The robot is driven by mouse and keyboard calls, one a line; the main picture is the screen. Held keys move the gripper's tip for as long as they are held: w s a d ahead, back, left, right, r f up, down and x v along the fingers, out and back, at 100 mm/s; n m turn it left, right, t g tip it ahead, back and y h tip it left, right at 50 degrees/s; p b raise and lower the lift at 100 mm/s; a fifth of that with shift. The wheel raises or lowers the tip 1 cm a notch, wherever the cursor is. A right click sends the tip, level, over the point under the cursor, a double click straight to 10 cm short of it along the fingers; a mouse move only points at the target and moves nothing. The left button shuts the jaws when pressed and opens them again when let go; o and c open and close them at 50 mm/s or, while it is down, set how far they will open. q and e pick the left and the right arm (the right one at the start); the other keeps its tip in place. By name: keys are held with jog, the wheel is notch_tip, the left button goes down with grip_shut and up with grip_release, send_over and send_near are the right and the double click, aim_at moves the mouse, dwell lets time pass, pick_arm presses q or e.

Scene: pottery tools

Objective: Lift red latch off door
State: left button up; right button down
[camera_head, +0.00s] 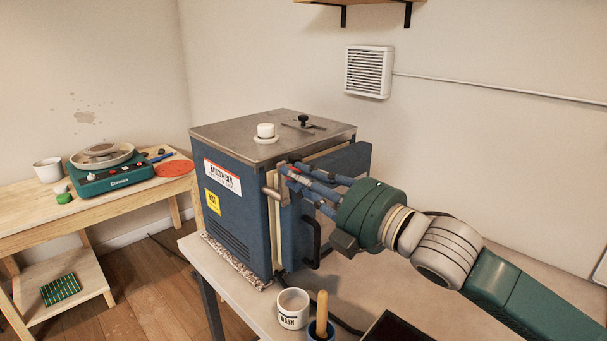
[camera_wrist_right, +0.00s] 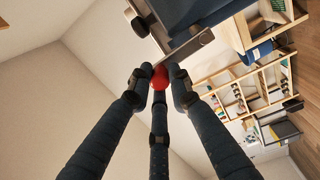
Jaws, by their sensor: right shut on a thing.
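The blue kiln (camera_head: 237,225) stands on a table, with its door (camera_head: 292,225) on the side facing right and a black handle (camera_head: 313,245) on it. A cream strip shows along the edge between body and door. My right gripper (camera_head: 291,180) reaches in from the right, its blue fingers at the upper door edge. It is shut on the red latch (camera_head: 293,169), of which only a little red shows there. In the right wrist view, the latch's round red end (camera_wrist_right: 160,78) sits between the fingertips (camera_wrist_right: 161,83). Whether the latch is clear of its metal bracket (camera_head: 271,192) cannot be told. My left gripper is out of view.
A white mug (camera_head: 292,312) and a blue cup (camera_head: 320,334) with a wooden-handled tool stand at the table's front. A dark tray (camera_head: 398,330) lies right of them. A wooden table (camera_head: 100,212) with a pottery wheel (camera_head: 110,178) is at left.

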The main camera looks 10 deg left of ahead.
jog(key=shift+s+a+f, duration=0.1)
jog(key=shift+f, duration=0.05)
dwell(0.4)
jog(key=c, duration=1.6)
grip_release()
jog(key=shift+s, duration=0.1)
jog(key=v, duration=1.2)
